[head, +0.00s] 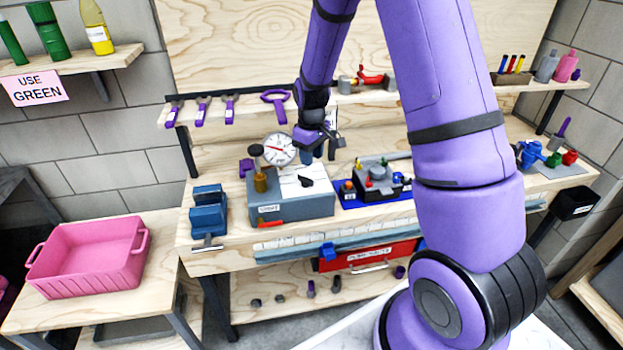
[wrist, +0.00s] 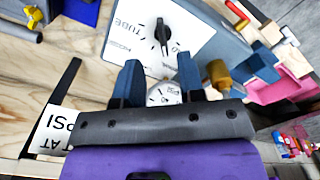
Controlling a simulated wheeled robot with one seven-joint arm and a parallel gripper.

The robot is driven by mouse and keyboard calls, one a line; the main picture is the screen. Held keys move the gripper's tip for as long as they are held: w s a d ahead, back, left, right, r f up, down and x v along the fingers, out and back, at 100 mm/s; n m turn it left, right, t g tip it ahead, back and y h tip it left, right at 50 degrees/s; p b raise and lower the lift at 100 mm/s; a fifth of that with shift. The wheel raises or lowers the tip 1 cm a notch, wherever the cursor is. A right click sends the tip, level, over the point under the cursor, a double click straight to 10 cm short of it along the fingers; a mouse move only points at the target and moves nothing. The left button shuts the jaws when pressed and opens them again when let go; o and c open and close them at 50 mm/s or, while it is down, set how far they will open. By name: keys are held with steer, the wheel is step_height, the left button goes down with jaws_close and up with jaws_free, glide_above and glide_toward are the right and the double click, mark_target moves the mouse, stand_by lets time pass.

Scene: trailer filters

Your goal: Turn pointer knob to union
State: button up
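The black pointer knob (head: 306,181) sits on the pale top plate of a grey box (head: 290,207) on the workbench. In the wrist view the knob (wrist: 162,34) is upper centre, its long shape running roughly up and down the picture. A label reading "TUBE" is left of it; other small labels around it are too small to read. My gripper (head: 316,148) hangs above and behind the box. In the wrist view its two blue fingers (wrist: 160,84) are apart, with the knob beyond their tips and not touched. A white dial gauge (wrist: 163,95) shows behind the gap.
A blue vise (head: 208,212) is further left. A blue tray with small coloured parts (head: 375,178) is close on the right. A pink bin (head: 88,255) is on the left table.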

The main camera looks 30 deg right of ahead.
mark_target(311, 180)
step_height(311, 180, down, 8)
steer(key=shift+f, duration=0.25)
jaws_close()
